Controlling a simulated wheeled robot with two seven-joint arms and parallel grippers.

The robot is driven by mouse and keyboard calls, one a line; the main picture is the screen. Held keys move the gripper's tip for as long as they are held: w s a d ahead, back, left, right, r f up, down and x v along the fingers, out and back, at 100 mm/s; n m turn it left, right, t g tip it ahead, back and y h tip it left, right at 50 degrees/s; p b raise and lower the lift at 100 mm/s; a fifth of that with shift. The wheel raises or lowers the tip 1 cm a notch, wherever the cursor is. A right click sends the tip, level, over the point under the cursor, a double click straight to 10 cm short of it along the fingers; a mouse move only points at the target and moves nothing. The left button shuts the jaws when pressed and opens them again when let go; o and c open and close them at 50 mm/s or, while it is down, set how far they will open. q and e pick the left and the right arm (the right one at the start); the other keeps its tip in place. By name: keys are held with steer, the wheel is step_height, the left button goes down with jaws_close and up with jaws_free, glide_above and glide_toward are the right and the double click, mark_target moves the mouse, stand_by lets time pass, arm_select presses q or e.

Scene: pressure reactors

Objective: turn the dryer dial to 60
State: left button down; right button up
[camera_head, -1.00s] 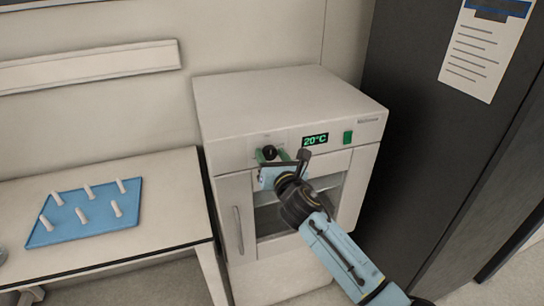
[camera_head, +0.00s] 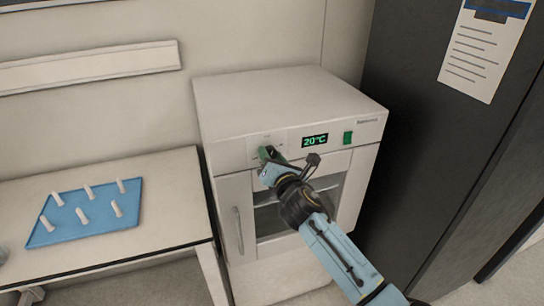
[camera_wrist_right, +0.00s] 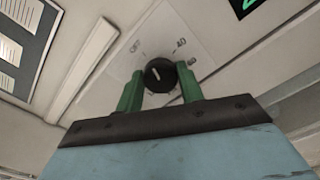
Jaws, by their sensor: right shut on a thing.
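The dryer (camera_head: 290,100) is a white cabinet with a green display (camera_head: 315,140) reading 20°C. Its black round dial (camera_wrist_right: 160,75) shows in the right wrist view with a short white pointer line. Printed marks around it include OFF at the upper left and what looks like 40 at the upper right. In the head view my right gripper hides most of the dial. My right gripper (camera_head: 268,154) is at the dryer's front panel, its green fingers (camera_wrist_right: 130,92) on either side of the dial and shut on it. My left gripper is not in view.
A green switch (camera_head: 347,137) sits right of the display. The dryer's windowed door with a handle (camera_head: 238,230) is below the panel. A table (camera_head: 150,170) at left bears a blue tray (camera_head: 85,236) with several white pegs. A dark cabinet (camera_head: 410,130) stands close at right.

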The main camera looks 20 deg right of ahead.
steer(key=m, duration=0.5)
steer(key=shift+m, duration=0.4)
steer(key=m, duration=0.9)
steer(key=shift+d+f+p, duration=0.1)
steer(key=shift+p, duration=0.2)
steer(key=m, duration=0.4)
steer(key=shift+m+p, duration=0.4)
steer(key=o, duration=1)
